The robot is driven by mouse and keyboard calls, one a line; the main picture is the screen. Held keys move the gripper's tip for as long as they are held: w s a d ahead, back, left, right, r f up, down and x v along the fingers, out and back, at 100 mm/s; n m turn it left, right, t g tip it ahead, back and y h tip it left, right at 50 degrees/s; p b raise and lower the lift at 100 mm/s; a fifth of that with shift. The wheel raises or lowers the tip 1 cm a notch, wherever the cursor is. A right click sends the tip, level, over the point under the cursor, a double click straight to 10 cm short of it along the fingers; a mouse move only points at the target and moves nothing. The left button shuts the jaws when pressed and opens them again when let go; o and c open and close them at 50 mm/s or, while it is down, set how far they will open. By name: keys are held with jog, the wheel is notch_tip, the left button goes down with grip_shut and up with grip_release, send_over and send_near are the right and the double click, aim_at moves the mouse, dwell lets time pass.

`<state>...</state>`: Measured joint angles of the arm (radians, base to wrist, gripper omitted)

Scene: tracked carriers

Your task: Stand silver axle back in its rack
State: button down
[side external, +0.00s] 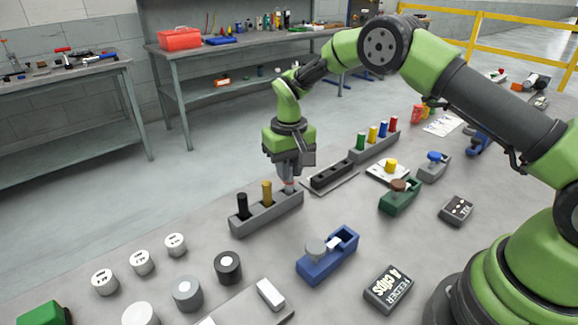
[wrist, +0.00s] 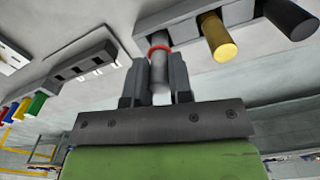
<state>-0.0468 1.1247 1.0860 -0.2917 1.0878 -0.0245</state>
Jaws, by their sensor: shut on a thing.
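The grey rack (side external: 262,219) stands on the table, with a black axle (side external: 242,206) and a gold axle (side external: 267,193) upright in it. My gripper (side external: 287,172) points down over the rack's right end. It is shut on the silver axle (wrist: 158,72), which has a red ring near its far end and is held upright. The axle's lower end is at the rack's end position; I cannot tell how deep it sits. The wrist view also shows the rack (wrist: 180,20), the gold axle (wrist: 217,38) and the black axle (wrist: 287,17) beside the held one.
A dark slotted block (side external: 332,175) lies close right of the rack. Behind it stands a grey rack (side external: 374,149) with coloured pegs. A blue tape dispenser (side external: 328,258) and a green one (side external: 400,198) are in front. White and dark round pieces lie at left.

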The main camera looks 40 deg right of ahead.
jog(key=shift+f, duration=0.8)
dwell(0.4)
jog(key=shift+c, duration=2.3)
grip_release()
jog(key=shift+r, duration=3.5)
